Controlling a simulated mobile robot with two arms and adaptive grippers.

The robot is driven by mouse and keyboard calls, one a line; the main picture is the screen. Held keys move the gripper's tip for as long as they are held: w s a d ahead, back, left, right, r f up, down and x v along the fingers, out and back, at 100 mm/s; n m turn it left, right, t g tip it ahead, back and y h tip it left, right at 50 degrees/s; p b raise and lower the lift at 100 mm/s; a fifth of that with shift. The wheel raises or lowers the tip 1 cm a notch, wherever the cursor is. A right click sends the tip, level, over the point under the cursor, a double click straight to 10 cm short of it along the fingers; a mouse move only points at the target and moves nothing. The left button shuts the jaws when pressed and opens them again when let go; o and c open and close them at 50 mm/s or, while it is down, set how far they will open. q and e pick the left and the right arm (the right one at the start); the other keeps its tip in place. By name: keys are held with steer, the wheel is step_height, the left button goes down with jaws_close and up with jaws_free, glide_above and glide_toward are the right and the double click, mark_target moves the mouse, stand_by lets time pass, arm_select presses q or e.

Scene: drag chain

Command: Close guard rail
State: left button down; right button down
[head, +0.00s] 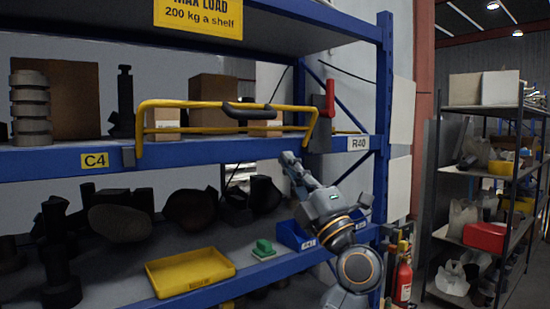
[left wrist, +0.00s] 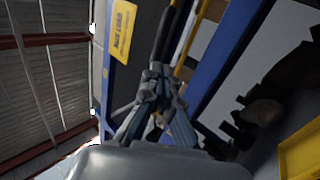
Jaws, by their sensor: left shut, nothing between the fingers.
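The yellow guard rail (head: 195,103) spans the front of the upper shelf, with a dark grip (head: 250,113) on its bar. Its left end comes down at the shelf edge near the C4 label. Its right end slopes down beside a dark latch block with a red lever (head: 329,98) standing upright. I cannot tell whether the rail is latched. My left gripper (head: 291,161) is shut and empty, just below the shelf edge and left of the R40 label. In the left wrist view its fingers (left wrist: 160,82) point towards the rail's dark grip (left wrist: 164,38). My right gripper is not in view.
Boxes and dark parts stand on the shelf behind the rail. The lower shelf holds a yellow tray (head: 190,272), a green part (head: 263,249) and blue bins (head: 293,236). A blue upright (head: 383,120) stands at right, with a red extinguisher (head: 404,280) near its foot.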

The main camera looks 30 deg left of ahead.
mark_target(258, 118)
arm_select(q)
steer(key=p+x, duration=0.4)
steer(key=x, duration=0.6)
steer(key=shift+a+r, duration=0.2)
steer(key=shift+r, duration=0.05)
steer(key=shift+w+a+r+p, duration=0.25)
steer(key=shift+a+p, duration=0.1)
steer(key=shift+p, duration=0.15)
steer(key=shift+a, duration=0.15)
steer(key=shift+r, duration=0.1)
